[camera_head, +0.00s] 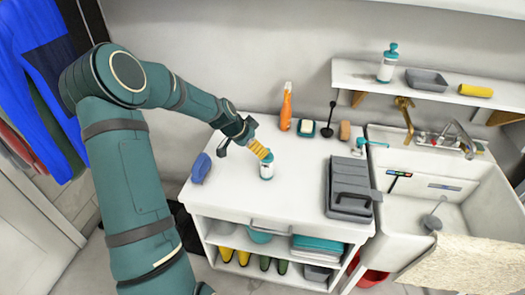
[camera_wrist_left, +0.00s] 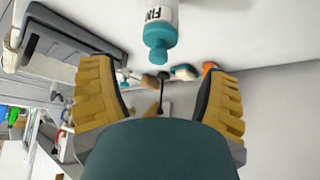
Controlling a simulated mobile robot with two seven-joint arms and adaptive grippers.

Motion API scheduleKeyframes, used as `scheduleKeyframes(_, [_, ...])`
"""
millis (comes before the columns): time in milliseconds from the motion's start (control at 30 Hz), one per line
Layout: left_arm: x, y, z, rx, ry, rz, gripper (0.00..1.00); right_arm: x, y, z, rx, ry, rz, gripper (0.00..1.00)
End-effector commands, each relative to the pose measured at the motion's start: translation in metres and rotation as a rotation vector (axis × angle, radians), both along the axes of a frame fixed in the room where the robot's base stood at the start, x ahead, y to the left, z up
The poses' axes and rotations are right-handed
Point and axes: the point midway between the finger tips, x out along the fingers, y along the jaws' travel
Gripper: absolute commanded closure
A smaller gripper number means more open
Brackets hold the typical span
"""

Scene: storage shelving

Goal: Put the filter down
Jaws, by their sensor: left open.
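A small white bottle with a teal cap (camera_head: 267,171) stands upright on the white counter (camera_head: 300,165); I take it as the filter. It also shows in the left wrist view (camera_wrist_left: 159,30), with only part of its label, "FIN", readable. My left gripper (camera_head: 262,150), with yellow finger pads, is just behind and above the bottle in the head view. In the wrist view the left gripper (camera_wrist_left: 160,85) is open, its pads wide apart with nothing between them. The bottle is beyond the pads and looks clear of them. My right gripper is not in view.
A grey lidded case (camera_head: 350,190) lies on the counter's right side, beside the sink (camera_head: 430,185). An orange spray bottle (camera_head: 286,107), soap dish (camera_head: 306,127) and brown brush (camera_head: 345,130) line the back. A blue object (camera_head: 201,168) lies left. The counter's front middle is clear.

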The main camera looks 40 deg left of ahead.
Motion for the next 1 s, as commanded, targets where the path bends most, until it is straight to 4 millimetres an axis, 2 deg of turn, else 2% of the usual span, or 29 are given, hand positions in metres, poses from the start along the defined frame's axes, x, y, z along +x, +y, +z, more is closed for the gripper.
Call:
scheduleKeyframes(100, [-0.009, 0.004, 0.016, 0.001, 0.000, 0.003, 0.23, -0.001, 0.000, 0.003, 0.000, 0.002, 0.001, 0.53])
scheduleKeyframes(300, [-0.017, 0.006, 0.027, 0.000, 0.000, 0.000, 0.23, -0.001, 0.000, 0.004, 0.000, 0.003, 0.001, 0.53])
scheduleKeyframes(467, [-0.017, 0.004, 0.027, -0.004, 0.003, 0.000, 0.23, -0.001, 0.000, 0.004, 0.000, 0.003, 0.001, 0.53])
scheduleKeyframes(567, [-0.015, -0.016, 0.012, -0.035, 0.022, 0.010, 0.23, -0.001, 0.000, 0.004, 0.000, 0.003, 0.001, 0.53])
scheduleKeyframes(667, [-0.015, -0.066, -0.022, -0.105, 0.074, 0.040, 0.23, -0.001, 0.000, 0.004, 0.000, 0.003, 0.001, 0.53])
scheduleKeyframes(767, [-0.028, -0.138, -0.066, -0.189, 0.162, 0.093, 0.23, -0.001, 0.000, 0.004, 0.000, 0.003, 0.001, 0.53])
scheduleKeyframes(800, [-0.038, -0.168, -0.083, -0.218, 0.203, 0.116, 0.23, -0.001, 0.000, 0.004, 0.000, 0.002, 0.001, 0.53])
scheduleKeyframes(900, [-0.073, -0.236, -0.119, -0.271, 0.305, 0.179, 0.23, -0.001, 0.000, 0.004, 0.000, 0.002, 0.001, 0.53])
scheduleKeyframes(1000, [-0.116, -0.286, -0.144, -0.296, 0.395, 0.240, 0.23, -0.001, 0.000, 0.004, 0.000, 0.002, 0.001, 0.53])
